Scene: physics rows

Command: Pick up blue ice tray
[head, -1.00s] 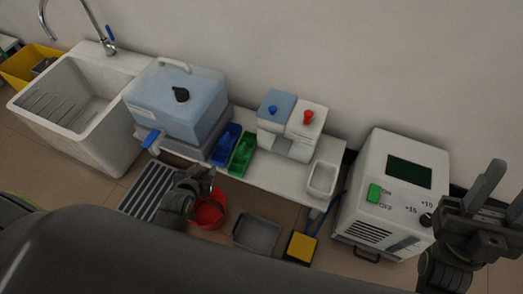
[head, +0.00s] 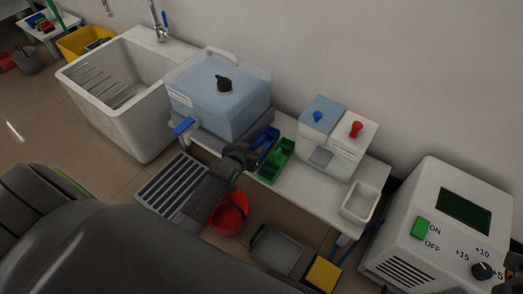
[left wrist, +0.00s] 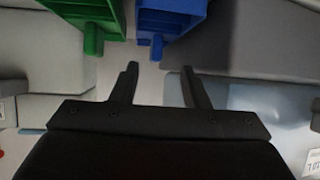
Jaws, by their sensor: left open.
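The blue ice tray (head: 264,141) lies on the white bench, between the big water container and the green tray (head: 276,161). In the head view my left gripper (head: 259,143) is at the blue tray's near end and hides part of it. In the left wrist view the blue tray (left wrist: 170,18) is at the top, with a small tab pointing at my gripper. The left gripper (left wrist: 159,75) is open and empty, its two fingers short of the tray, with the tab just ahead of the gap. The green tray (left wrist: 90,15) is left of it. My right gripper is not clearly in view.
The blue water container (head: 220,95) stands left of the trays. A two-part dispenser (head: 338,135) and a white dish (head: 360,203) are to the right on the bench (head: 315,195). A red bucket (head: 229,214) and a grey bin (head: 276,250) are on the floor.

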